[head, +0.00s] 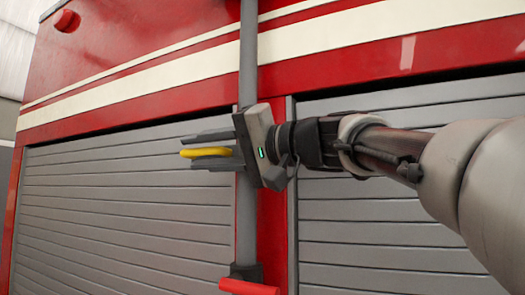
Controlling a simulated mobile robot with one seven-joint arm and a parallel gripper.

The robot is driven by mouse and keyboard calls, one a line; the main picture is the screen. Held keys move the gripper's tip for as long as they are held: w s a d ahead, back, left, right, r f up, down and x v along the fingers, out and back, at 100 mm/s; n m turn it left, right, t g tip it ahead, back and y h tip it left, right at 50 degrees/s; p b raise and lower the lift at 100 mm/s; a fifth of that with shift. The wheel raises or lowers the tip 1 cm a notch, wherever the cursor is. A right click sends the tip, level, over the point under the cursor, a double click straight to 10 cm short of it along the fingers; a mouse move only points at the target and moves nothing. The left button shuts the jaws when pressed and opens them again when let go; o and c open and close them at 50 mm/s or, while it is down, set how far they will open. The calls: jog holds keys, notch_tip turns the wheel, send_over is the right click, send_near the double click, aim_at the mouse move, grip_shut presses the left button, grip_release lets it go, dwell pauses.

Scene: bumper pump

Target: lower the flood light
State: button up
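A grey vertical pole (248,55) runs up the front of the red truck side and leaves the picture at the top. No flood light head shows in this view. My gripper (206,151) is in front of the pole at mid height, with its fingers pointing left. The two dark fingers are apart, one above the other. A yellow rounded piece (205,152) lies between them. Whether both fingers touch it cannot be made out, and what it is attached to is hidden. A red bar-like handle (248,287) shows by a dark clamp (246,272) low on the pole.
A grey slatted shutter (120,215) fills the left side, and another shutter (400,265) lies to the right, behind my arm. A cream stripe (150,83) crosses the red body above. A red round lamp (66,20) is at the upper left.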

jog(key=shift+c, duration=0.3)
grip_shut()
notch_tip(320, 180, down, 12)
jog(key=b, duration=1.2)
jog(key=shift+o, duration=0.3)
grip_release()
jog(key=shift+d, duration=0.1)
